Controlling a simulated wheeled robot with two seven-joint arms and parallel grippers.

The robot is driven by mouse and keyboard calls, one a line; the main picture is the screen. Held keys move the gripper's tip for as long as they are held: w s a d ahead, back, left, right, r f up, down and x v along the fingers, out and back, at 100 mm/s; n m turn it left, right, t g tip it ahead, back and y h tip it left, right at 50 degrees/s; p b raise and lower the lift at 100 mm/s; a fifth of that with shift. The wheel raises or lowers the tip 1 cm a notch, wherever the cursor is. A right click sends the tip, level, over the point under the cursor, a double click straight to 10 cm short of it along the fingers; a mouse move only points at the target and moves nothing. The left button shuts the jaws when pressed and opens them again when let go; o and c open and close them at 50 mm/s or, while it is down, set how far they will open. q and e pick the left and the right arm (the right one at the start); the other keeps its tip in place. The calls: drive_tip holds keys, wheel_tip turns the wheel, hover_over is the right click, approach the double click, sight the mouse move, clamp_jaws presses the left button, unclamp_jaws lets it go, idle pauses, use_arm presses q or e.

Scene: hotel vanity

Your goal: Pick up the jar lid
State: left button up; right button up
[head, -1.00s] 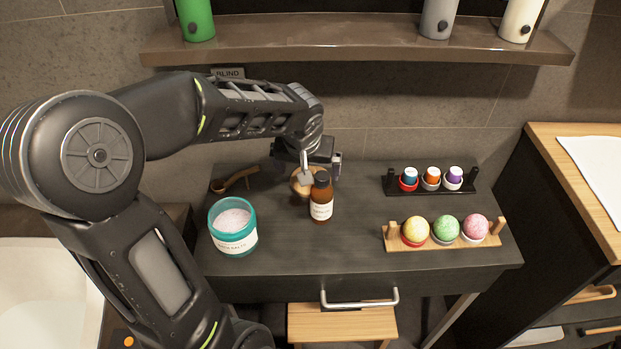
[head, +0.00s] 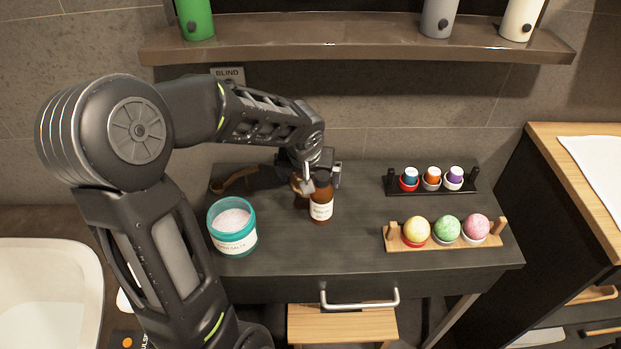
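The jar lid (head: 299,191), a brown wooden piece, is at the back of the dark vanity top, partly hidden by my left gripper and the brown bottle (head: 321,209). My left gripper (head: 312,186) is low over the lid, just behind the bottle. One grey finger is at or against the lid. The gap between the fingers is hidden, so I cannot tell whether it grips. The teal jar (head: 232,243) of pale bath salts stands without a lid at the front left. My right gripper is not in view.
A wooden scoop (head: 233,180) lies behind the jar. A black rack (head: 430,188) with small capped bottles and a wooden rack (head: 445,240) with bath bombs stand on the right. A shelf (head: 350,46) runs above. The front middle is clear.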

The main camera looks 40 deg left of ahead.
use_arm(q)
drive_tip(key=c, duration=1.3)
wheel_tip(320, 180, up, 10)
drive_tip(key=shift+r+p, duration=0.1)
drive_tip(key=shift+p, duration=0.5)
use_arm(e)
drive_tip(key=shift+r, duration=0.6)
